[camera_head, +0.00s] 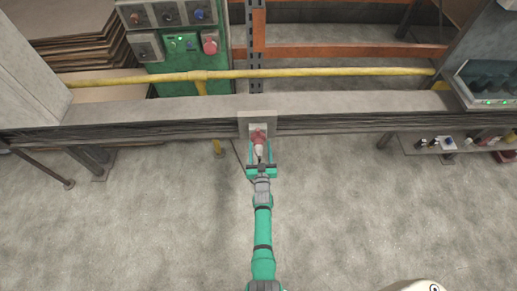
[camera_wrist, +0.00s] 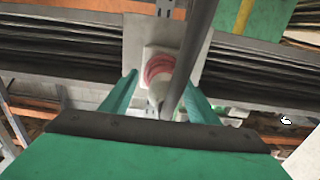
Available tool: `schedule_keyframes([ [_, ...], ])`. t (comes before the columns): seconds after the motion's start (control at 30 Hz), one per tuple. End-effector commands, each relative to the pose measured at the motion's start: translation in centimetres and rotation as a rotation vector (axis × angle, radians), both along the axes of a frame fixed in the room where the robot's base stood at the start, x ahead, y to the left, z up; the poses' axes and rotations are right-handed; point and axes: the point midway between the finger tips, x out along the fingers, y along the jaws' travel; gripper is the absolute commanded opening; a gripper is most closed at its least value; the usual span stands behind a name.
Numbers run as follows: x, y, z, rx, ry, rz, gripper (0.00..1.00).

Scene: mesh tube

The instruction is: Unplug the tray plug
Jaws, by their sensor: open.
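The plug, red with a whitish end (camera_head: 258,143), sits at a pale socket plate (camera_head: 258,119) on the grey beam in the head view. In the wrist view the red and white plug (camera_wrist: 158,74) is at the white socket plate (camera_wrist: 152,50). My gripper (camera_head: 261,152) is in front of the plug. In the wrist view its two green fingers (camera_wrist: 162,98) stand apart, one on each side of the plug's white end. I see gaps between the fingers and the plug. A dark grey bar crosses close by the plug on the right in the wrist view and hides part of it.
A grey beam (camera_head: 160,109) runs across the front, with a yellow rail (camera_head: 320,72) behind it. A green control panel (camera_head: 183,62) stands at the back left. A low shelf with small items (camera_head: 455,143) is at right. The floor is mostly clear.

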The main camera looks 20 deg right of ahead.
Motion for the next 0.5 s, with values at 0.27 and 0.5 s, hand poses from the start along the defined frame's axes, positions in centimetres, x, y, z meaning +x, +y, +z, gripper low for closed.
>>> schedule_keyframes([
  [0.27, 0.17, 0.59, 0.00, 0.000, 0.000, 0.009, 0.47],
  [0.5, 0.22, 0.65, 0.07, 0.001, -0.001, 0.010, 0.00],
])
